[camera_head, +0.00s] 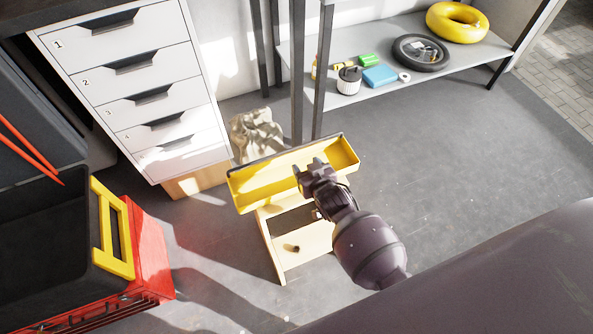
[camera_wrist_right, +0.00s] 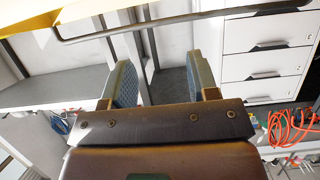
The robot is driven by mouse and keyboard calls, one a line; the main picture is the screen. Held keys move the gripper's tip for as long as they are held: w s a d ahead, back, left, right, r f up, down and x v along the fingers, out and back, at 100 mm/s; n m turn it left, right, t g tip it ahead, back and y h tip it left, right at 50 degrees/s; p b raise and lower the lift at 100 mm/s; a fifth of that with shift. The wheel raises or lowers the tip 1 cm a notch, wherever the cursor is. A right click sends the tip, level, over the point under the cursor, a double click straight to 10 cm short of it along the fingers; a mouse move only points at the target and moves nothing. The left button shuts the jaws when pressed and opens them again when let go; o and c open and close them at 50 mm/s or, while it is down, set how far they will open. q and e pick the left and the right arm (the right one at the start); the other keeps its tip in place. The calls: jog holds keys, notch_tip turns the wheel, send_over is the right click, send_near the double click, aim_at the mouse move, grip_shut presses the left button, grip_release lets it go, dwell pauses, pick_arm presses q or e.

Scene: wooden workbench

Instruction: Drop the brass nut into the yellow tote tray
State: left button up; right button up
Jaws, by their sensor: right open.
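The yellow tote tray (camera_head: 243,194) is a long, shallow tray with a dark rim along its back edge, above a pale wooden stand. Part of a yellow wall with a dark rim, probably the tray, shows in the right wrist view (camera_wrist_right: 28,16). My right gripper (camera_head: 309,168) is over the right part of the tray. In the wrist view its two fingers (camera_wrist_right: 165,78) are apart with nothing between them. A small brownish object (camera_head: 291,248) lies on the lower wooden board; it is too small to tell whether it is the brass nut. My left gripper is not visible.
The wooden stand (camera_head: 292,266) is on the grey floor. A white drawer cabinet (camera_head: 130,75) stands at left, with a crumpled pale bag (camera_head: 256,135) beside it. A red case with a black bin and yellow handle (camera_head: 120,235) is at lower left. A metal shelf (camera_head: 345,98) holds several items at back.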

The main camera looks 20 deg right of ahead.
pick_arm(q)
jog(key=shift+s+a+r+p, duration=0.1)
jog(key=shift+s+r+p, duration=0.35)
jog(key=shift+p, duration=0.6)
pick_arm(e)
jog(key=v, duration=0.8)
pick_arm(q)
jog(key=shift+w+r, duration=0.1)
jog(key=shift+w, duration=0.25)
pick_arm(e)
jog(key=s+d+r+n+p, duration=0.1)
jog(key=s+d+r+p, duration=0.25)
jog(key=s+r, duration=0.7)
pick_arm(q)
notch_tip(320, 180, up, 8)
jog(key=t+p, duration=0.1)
jog(key=p, duration=0.4)
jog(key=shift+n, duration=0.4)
pick_arm(e)
jog(key=s+d+r+g, duration=0.1)
jog(key=s, duration=0.6)
jog(key=s+d+r+g, duration=0.1)
jog(key=s+d+r, duration=0.1)
jog(key=s, duration=0.5)
jog(key=shift+s+r, duration=0.35)
jog(key=shift+s, duration=0.05)
